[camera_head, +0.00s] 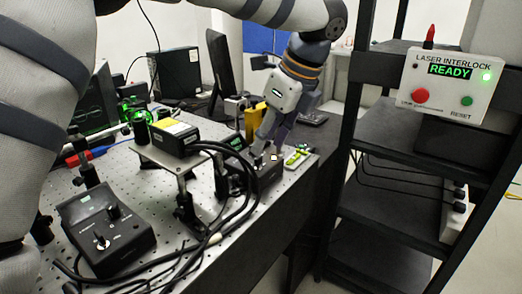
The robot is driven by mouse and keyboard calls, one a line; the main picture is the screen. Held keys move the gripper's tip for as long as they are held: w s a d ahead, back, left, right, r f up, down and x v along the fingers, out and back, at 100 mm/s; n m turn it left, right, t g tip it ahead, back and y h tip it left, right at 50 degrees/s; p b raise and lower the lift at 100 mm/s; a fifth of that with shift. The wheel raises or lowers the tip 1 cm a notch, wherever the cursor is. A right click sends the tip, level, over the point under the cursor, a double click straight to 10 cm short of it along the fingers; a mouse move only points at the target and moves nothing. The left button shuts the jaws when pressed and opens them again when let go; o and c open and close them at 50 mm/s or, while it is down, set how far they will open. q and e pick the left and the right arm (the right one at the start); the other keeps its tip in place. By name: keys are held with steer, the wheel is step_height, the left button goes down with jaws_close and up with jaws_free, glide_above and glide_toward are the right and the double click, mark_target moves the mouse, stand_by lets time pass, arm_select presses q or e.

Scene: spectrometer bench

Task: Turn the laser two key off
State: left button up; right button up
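My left gripper (266,152) points down at a black box (268,174) near the right edge of the bench. Its fingers are close together at the top of the box. They hide much of it, so I cannot tell whether they are apart or shut on a key. A small white spot shows beside the fingertips. A second black control box (108,232) with knobs stands at the front left of the bench, away from the gripper. I cannot read which box is laser two. My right gripper is not in view.
The laser interlock panel (450,84) on the black rack shows READY with a green light. Black cables (226,215) loop over the perforated bench (160,215) in front of the box. A black and yellow device (175,137) stands left of the gripper.

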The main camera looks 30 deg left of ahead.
mark_target(262, 156)
arm_select(q)
steer(key=x, duration=0.4)
steer(key=shift+f, duration=0.1)
jaws_close()
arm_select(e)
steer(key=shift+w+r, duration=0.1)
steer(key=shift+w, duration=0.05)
